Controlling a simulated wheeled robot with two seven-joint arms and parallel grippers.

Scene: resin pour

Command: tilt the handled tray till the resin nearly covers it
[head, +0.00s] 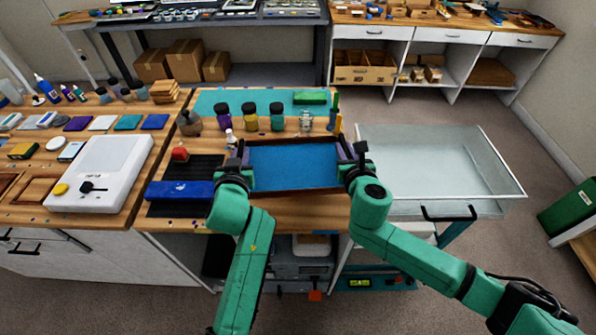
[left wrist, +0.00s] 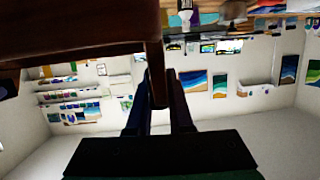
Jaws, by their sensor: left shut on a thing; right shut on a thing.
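The handled tray (head: 293,192) has a dark brown rim and sits at the middle of the bench in the head view. Blue resin (head: 293,165) shows across nearly all of its visible floor. My left gripper (head: 241,155) is shut on the tray's left end. In the left wrist view my left gripper (left wrist: 159,100) closes around a brown part of the tray (left wrist: 80,25), which fills the upper left. My right gripper (head: 354,155) is shut on the tray's right end. The handles are mostly hidden by the grippers. I cannot tell if the tray is tilted.
Several jars (head: 249,115) and a small white bottle (head: 231,140) stand behind the tray. A blue box (head: 180,190) and a dark mat (head: 205,165) lie to the left. A large clear-walled bin (head: 440,165) stands on the right.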

